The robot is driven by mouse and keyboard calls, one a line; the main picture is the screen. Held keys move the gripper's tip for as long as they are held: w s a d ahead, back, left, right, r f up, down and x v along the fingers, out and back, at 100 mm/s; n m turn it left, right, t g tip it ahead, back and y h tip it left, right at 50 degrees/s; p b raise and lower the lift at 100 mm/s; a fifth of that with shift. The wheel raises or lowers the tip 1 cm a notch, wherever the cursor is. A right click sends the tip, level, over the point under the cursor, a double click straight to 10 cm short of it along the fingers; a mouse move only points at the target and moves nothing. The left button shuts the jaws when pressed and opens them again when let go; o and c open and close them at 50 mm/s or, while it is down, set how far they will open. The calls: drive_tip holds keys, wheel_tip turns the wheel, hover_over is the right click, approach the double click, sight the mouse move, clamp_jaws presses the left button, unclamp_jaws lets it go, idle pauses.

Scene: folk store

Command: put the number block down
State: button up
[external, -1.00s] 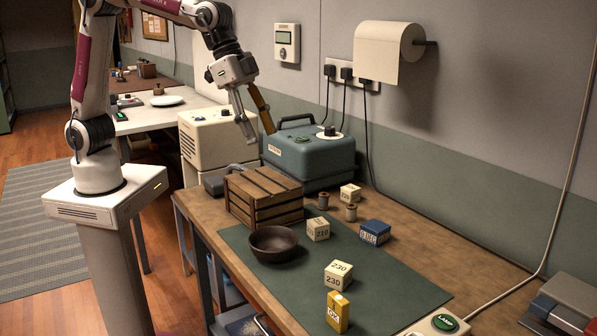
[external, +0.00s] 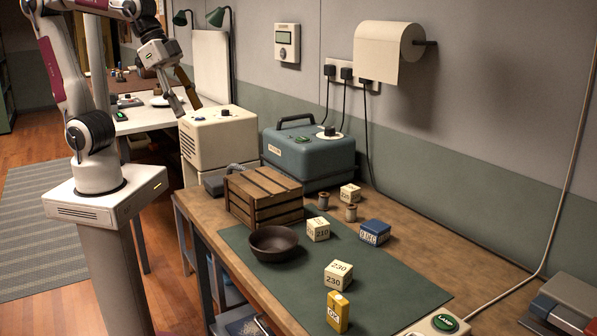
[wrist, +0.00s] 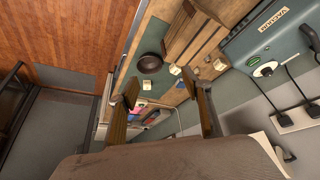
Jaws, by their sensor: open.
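My gripper (external: 188,108) is open and empty, high at the upper left, well away from the mat; its two spread fingers also show in the wrist view (wrist: 165,103). A cream block marked 230 (external: 338,275) rests on the green mat (external: 400,290). Another cream block, marked 210 on one face (external: 318,230), sits just right of the dark bowl (external: 273,243). A blue block with white lettering (external: 375,232) lies at the mat's back edge. A further cream block (external: 350,193) stands on bare wood near the wall. I cannot tell which one is the number block.
A slatted wooden crate (external: 263,199) and a blue-grey machine (external: 310,155) stand at the table's far end. Two spools (external: 323,200) stand near the back. A yellow box (external: 337,312) is at the front. A lamp switch (external: 445,323) and cable lie at right.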

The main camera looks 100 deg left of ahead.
drive_tip(key=s+a+f+n, duration=0.1)
drive_tip(key=s+f, duration=0.3)
drive_tip(key=s, duration=0.7)
drive_tip(key=shift+s+a+f, duration=0.2)
drive_tip(key=shift+s+a, duration=0.2)
drive_tip(key=shift+a, duration=0.15)
